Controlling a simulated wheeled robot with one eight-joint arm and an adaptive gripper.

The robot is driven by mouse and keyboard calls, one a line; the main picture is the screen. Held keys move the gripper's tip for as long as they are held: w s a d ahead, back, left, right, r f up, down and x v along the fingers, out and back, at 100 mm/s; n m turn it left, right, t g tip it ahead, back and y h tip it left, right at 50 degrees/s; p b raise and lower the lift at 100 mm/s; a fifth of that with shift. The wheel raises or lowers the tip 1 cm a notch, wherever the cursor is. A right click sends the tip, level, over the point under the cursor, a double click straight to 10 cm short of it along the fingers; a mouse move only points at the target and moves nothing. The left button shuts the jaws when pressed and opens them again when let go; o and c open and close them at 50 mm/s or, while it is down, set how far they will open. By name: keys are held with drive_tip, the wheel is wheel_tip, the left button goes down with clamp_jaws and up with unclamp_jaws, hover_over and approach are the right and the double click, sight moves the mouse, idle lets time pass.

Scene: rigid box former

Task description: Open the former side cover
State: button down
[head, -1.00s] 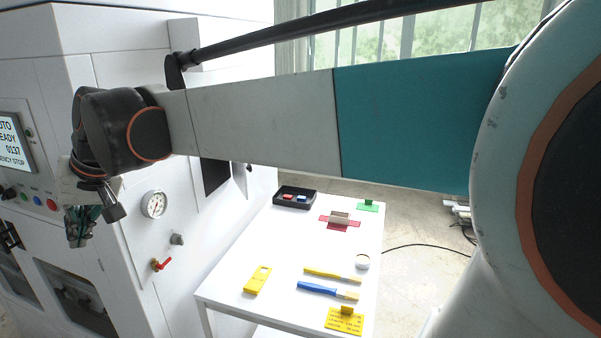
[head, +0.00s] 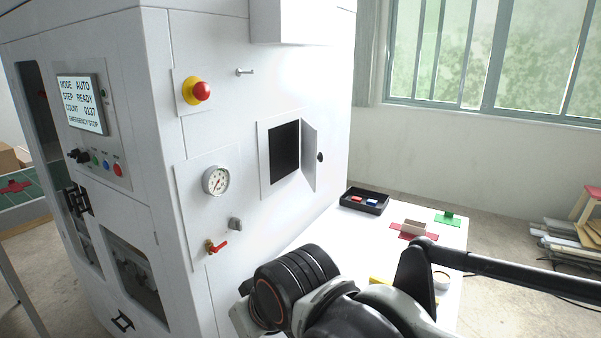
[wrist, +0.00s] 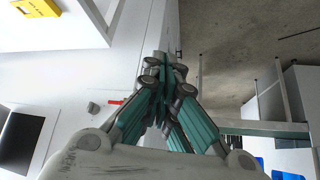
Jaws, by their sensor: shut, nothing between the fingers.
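The side cover (head: 310,156) is a small pale hinged door with a dark round knob on the side wall of the white former (head: 222,120). It stands swung out to the right of a dark square opening (head: 284,152). My gripper (wrist: 163,62) shows in the wrist view, with its teal fingers closed together and nothing between them. It is apart from the cover. In the head view my arm fills the lower middle and the fingers are hidden.
A gauge (head: 216,181), red-handled valve (head: 216,246) and red emergency button (head: 201,91) are on the wall left of the opening. A white table (head: 330,226) stands below the cover, with a black tray (head: 364,201), a green piece (head: 447,219) and other parts.

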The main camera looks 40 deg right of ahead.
drive_tip(key=w+d+r+m+g+h+p, duration=0.2)
drive_tip(key=w+d+r+h+p, duration=0.1)
drive_tip(key=w+d+r+p, duration=0.75)
drive_tip(key=w+d+r+m+g+h+p, duration=0.25)
drive_tip(key=w+d+r+p, duration=0.25)
drive_tip(key=w+d+r, duration=0.6)
drive_tip(key=m+h+p, duration=0.2)
drive_tip(key=p, duration=0.4)
approach(311, 176)
wheel_tip(311, 176, down, 3)
drive_tip(key=w+a, duration=0.1)
drive_tip(key=w, duration=0.2)
drive_tip(key=shift+g, duration=0.45)
drive_tip(key=shift+s+d+f, duration=0.15)
drive_tip(key=shift+s+d, duration=0.35)
drive_tip(key=shift+d, duration=0.35)
drive_tip(key=shift+s+d+f, duration=0.1)
drive_tip(key=shift+s+d, duration=0.45)
drive_tip(key=shift+d, duration=0.3)
drive_tip(key=shift+d, duration=0.1)
